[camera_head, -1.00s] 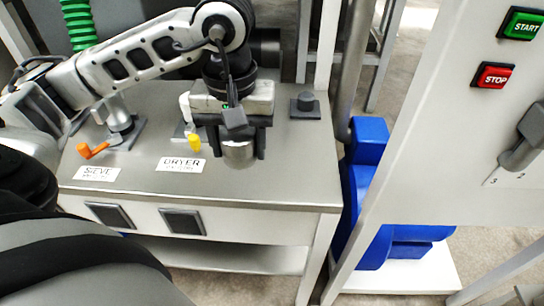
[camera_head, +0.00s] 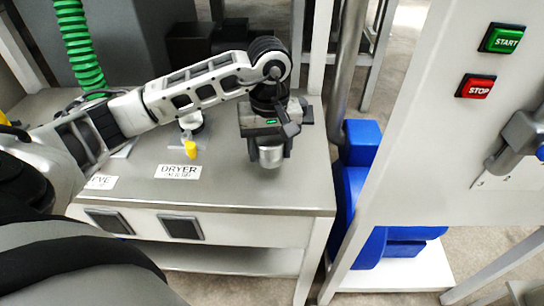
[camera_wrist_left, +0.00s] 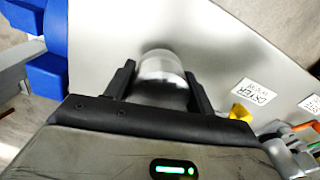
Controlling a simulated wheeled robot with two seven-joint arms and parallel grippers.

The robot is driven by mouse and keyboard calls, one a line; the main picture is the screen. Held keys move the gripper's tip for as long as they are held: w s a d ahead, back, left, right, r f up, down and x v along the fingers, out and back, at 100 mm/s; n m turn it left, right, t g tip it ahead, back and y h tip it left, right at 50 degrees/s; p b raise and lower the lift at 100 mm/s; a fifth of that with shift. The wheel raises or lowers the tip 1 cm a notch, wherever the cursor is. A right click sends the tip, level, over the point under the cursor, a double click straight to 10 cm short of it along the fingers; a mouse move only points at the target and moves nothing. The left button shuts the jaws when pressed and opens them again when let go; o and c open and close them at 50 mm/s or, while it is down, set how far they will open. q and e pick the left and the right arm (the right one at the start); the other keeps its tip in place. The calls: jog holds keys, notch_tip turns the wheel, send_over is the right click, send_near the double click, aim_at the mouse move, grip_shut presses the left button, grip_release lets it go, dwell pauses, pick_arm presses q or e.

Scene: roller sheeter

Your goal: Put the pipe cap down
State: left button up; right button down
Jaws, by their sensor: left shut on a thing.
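The pipe cap (camera_head: 271,156) is a small silvery metal cylinder with a rounded end. My left gripper (camera_head: 270,145) is shut on it over the right part of the grey metal table (camera_head: 240,190). In the left wrist view the cap (camera_wrist_left: 161,66) sits between the two black fingers of the left gripper (camera_wrist_left: 160,85). I cannot tell whether the cap touches the tabletop. My right gripper is not in view.
A yellow-handled valve (camera_head: 190,149) and a DRYER label (camera_head: 178,172) are left of the cap. The tabletop's front right is clear. A blue machine (camera_head: 360,185) stands beyond the table's right edge. A panel with START (camera_head: 502,39) and STOP (camera_head: 476,87) buttons is at right.

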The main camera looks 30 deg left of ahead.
aim_at(272, 170)
pick_arm(q)
jog(key=shift+w+f, duration=0.2)
jog(key=shift+f, duration=0.15)
notch_tip(272, 170, down, 3)
jog(key=shift+w+p, duration=0.1)
jog(key=shift+p, duration=0.25)
jog(key=shift+f, duration=0.1)
jog(key=shift+f, duration=0.1)
jog(key=o, duration=0.6)
jog(key=shift+f+b, duration=0.1)
jog(key=shift+b, duration=0.2)
jog(key=o, duration=0.4)
jog(key=shift+o, duration=0.2)
